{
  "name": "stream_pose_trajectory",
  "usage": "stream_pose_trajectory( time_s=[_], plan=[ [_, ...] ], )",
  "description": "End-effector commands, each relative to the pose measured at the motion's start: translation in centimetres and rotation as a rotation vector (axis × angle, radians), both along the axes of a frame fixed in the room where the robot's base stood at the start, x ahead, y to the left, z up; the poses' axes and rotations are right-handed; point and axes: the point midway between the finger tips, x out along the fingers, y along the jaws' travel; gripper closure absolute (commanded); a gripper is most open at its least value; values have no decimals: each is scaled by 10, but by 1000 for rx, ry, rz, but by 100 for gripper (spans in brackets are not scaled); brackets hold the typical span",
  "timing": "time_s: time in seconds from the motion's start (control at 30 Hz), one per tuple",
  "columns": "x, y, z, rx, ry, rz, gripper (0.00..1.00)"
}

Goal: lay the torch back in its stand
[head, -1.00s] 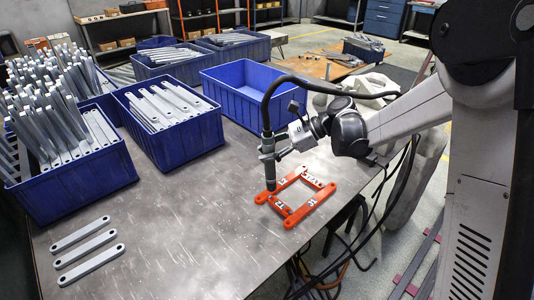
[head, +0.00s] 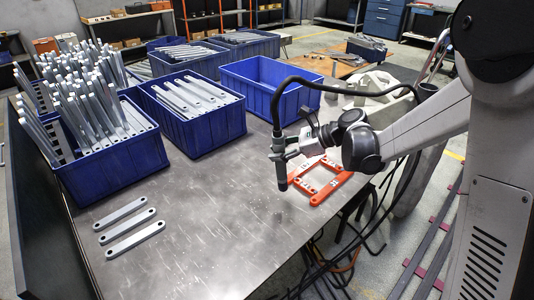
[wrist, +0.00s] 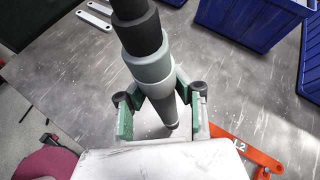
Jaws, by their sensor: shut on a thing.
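The torch (head: 280,165) is a dark and grey cylinder with a black hose at its top. It hangs roughly upright, its lower end just left of the orange frame. My gripper (head: 287,147) is shut on the torch. In the wrist view, the torch (wrist: 150,65) runs down between the green-padded fingers of my gripper (wrist: 160,98). I cannot tell whether the torch's lower end touches the table. I cannot make out a torch stand in either view.
The orange frame (head: 334,189) lies near the table's right edge. Three loose grey brackets (head: 128,224) lie at the table's front left. Blue bins full of brackets (head: 112,175) and an empty blue bin (head: 235,92) stand behind. The table's middle (head: 215,200) is clear.

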Motion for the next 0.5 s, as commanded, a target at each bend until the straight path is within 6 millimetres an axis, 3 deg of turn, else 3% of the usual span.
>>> stream_pose_trajectory(
  time_s=[0.5],
  plan=[
    [54,-112,-34,0,-5,-758,100]
  ],
)
